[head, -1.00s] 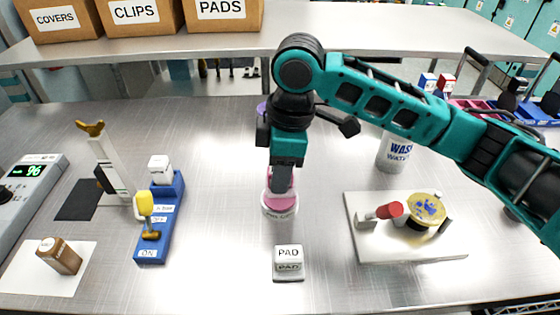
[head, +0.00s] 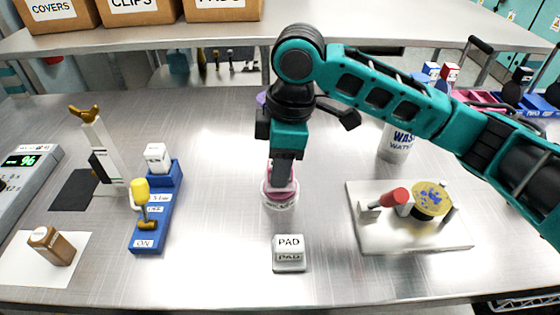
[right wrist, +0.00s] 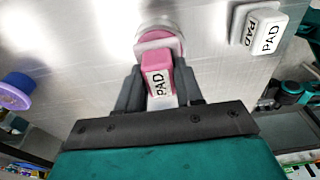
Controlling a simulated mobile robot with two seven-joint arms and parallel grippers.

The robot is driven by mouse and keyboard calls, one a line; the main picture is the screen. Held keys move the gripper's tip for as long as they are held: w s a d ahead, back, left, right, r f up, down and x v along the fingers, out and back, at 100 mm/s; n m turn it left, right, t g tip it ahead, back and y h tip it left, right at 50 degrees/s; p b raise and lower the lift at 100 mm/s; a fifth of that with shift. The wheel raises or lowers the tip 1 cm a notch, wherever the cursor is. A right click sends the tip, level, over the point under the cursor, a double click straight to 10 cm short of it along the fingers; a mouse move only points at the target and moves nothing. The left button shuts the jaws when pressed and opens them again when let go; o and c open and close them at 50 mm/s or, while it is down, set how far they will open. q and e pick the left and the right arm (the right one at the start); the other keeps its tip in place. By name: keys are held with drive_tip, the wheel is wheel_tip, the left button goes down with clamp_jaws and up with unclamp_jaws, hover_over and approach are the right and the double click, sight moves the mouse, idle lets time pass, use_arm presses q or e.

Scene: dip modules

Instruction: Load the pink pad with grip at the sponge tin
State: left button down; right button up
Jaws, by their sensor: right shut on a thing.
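The pink pad with grip (right wrist: 155,78) shows in the right wrist view, with a PAD label on its grip. My right gripper (right wrist: 158,92) is shut on this grip from above. In the head view the gripper (head: 283,180) points down and hides most of the pad. The pad is at a low round pale cup (head: 280,199); I cannot tell whether it rests in it. A round tin (head: 432,201) with a yellow, blue-stained top, apparently the sponge tin, sits on a white board at the right. My left gripper is not in view.
The white board (head: 378,240) also carries a red-handled part (head: 395,197). A white PAD block (head: 289,247) stands in front of the cup. A WASTE WATER bucket (head: 395,145) is behind. A blue switch rack (head: 152,222) is at left. Bare table lies between rack and cup.

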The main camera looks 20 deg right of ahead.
drive_tip(key=shift+f, duration=0.55)
idle(0.4)
drive_tip(key=shift+s+f+p, duration=0.1)
drive_tip(key=shift+f+p, duration=0.1)
drive_tip(key=shift+p, duration=0.45)
idle(2.4)
wheel_tip(320, 180, up, 3)
drive_tip(key=shift+f+p, duration=0.2)
drive_tip(key=shift+p, duration=0.9)
drive_tip(key=shift+r, duration=2.35)
